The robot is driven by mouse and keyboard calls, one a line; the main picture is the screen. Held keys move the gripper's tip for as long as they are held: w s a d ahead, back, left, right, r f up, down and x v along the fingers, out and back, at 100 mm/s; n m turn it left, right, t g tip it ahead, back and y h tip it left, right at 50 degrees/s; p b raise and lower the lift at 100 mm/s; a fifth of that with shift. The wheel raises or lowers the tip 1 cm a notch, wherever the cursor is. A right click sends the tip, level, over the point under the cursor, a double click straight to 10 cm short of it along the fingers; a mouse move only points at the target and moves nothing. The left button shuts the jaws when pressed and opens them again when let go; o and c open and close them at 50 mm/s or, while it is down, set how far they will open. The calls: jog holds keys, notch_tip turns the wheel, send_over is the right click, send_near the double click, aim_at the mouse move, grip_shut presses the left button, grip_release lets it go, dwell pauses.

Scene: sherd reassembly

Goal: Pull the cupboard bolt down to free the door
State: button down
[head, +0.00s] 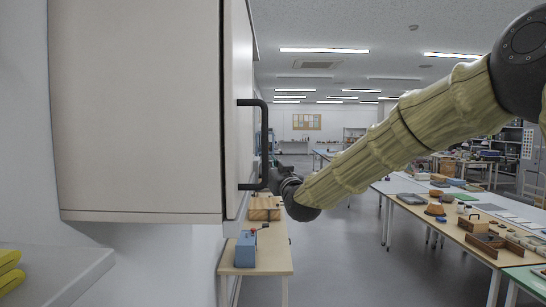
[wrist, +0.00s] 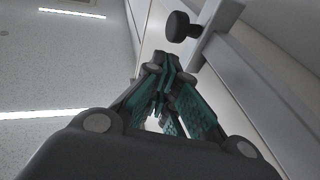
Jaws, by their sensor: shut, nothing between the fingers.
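The pale cupboard (head: 140,110) hangs on the wall at the left in the head view, with a black bar handle (head: 264,145) on its door side. In the wrist view a black round knob (wrist: 180,27), which looks like the bolt's knob, stands out from a light grey strip (wrist: 213,32). My gripper (wrist: 162,58) is shut and empty, its fingertips a little below the knob in the picture and apart from it. In the head view only the dark wrist end shows, close to the handle's lower end; the fingers cannot be made out.
A small wooden table (head: 262,262) with a blue box (head: 246,249) stands below the cupboard. A grey shelf (head: 60,277) with yellow items (head: 9,272) is at the lower left. Long tables with pottery pieces (head: 411,198) line the right. The floor between is clear.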

jog(key=shift+w+a+f, duration=0.1)
jog(key=shift+w+f, duration=0.05)
jog(key=shift+f, duration=0.15)
notch_tip(320, 180, down, 6)
jog(key=b, duration=0.5)
jog(key=shift+r+b, duration=0.2)
jog(key=shift+b, duration=0.15)
dwell(0.3)
jog(key=s+d+r+b, duration=0.1)
jog(key=s+d+b, duration=0.2)
jog(key=s, duration=0.8)
jog(key=shift+d, duration=0.5)
